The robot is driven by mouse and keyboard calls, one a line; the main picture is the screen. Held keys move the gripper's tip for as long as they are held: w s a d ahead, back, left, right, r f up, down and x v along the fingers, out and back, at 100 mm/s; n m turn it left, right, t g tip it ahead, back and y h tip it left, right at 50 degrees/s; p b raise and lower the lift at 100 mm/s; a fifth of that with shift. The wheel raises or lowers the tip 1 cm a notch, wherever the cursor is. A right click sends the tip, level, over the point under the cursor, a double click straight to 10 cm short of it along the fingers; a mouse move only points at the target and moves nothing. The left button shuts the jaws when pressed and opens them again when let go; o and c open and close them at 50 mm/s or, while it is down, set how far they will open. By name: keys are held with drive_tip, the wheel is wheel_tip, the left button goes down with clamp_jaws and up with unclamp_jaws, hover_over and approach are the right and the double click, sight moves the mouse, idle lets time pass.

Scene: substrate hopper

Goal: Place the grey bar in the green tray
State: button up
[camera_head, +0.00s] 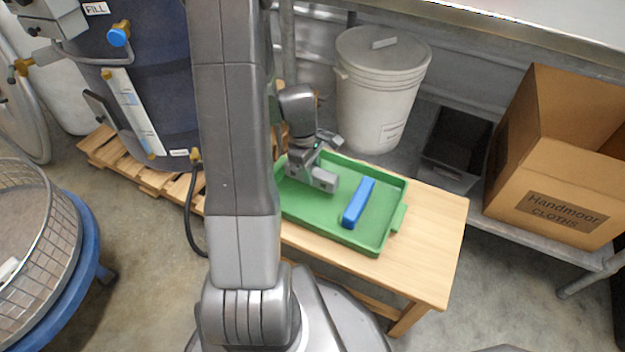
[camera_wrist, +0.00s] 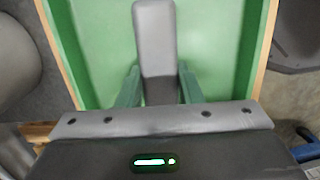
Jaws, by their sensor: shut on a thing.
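The green tray (camera_head: 375,240) lies on a wooden bench. The grey bar (camera_head: 326,181) is over the left part of the tray floor; whether it touches the floor I cannot tell. My gripper (camera_head: 313,172) is shut on the bar. In the wrist view, the bar (camera_wrist: 155,45) sticks out from between the two fingers of my gripper (camera_wrist: 158,85), with the tray's floor (camera_wrist: 215,60) behind it. My arm hides the tray's left end in the head view.
A blue bar (camera_head: 358,203) lies in the tray, right of the grey bar. The wooden bench (camera_head: 440,220) has bare top right of the tray. A white lidded bucket (camera_head: 375,95) and a cardboard box (camera_head: 550,170) stand behind. A wire basket (camera_head: 35,255) is at left.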

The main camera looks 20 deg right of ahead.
drive_tip(key=shift+f+b, duration=0.55)
drive_tip(key=shift+f, duration=1)
drive_tip(key=shift+f, duration=0.1)
drive_tip(key=shift+f, duration=0.15)
drive_tip(key=o, duration=1)
drive_tip(key=shift+o, duration=0.2)
drive_tip(key=r+p, duration=0.1)
drive_tip(key=r, duration=0.3)
drive_tip(key=w+r+p, duration=0.1)
drive_tip(key=r+p, duration=0.1)
drive_tip(key=r, duration=0.2)
drive_tip(key=a+r+p, duration=0.1)
drive_tip(key=r+p, duration=0.1)
drive_tip(key=r, duration=0.2)
drive_tip(key=shift+w+r, duration=0.2)
